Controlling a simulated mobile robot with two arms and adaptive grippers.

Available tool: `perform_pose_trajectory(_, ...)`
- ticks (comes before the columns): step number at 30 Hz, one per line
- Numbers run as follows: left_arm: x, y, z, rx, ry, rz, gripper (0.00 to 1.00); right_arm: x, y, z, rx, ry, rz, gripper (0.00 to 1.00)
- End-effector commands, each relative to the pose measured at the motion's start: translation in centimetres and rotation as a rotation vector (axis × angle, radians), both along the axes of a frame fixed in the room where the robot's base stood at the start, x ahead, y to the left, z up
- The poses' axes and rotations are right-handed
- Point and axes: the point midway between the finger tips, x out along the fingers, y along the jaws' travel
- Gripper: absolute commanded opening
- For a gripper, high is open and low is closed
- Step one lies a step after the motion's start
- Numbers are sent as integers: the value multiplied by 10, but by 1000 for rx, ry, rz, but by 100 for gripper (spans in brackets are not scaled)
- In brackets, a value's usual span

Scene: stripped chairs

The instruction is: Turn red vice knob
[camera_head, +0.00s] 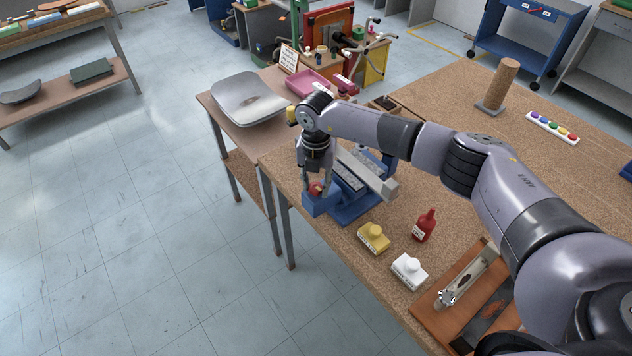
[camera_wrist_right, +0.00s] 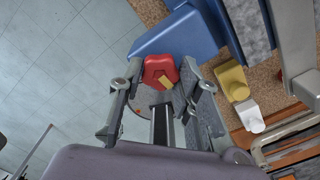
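The blue vice (camera_head: 352,203) is on the cork-topped bench near its left edge. Its red knob (camera_head: 316,188) is at the vice's near-left end. In the right wrist view the red knob (camera_wrist_right: 160,72) has a yellow mark and lies against the blue vice body (camera_wrist_right: 178,38). My right gripper (camera_head: 317,182) points down over the knob. In the wrist view my right gripper (camera_wrist_right: 161,70) has one finger on each side of the knob, with small gaps visible, so it looks open around it. My left gripper is not in view.
A wooden board with a metal tool (camera_head: 468,279) lies closer. Open floor lies left.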

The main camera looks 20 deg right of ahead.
Motion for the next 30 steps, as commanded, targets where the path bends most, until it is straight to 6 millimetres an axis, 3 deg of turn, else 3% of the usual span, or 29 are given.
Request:
perform_pose_trajectory(12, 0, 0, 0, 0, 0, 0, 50, 0, 0, 0, 0, 0, 0, 2)
perform_pose_trajectory(20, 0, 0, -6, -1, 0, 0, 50, 0, 0, -1, 0, -1, 29, 2)
perform_pose_trajectory(30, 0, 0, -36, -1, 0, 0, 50, 1, -1, -4, 0, -3, 235, 2)
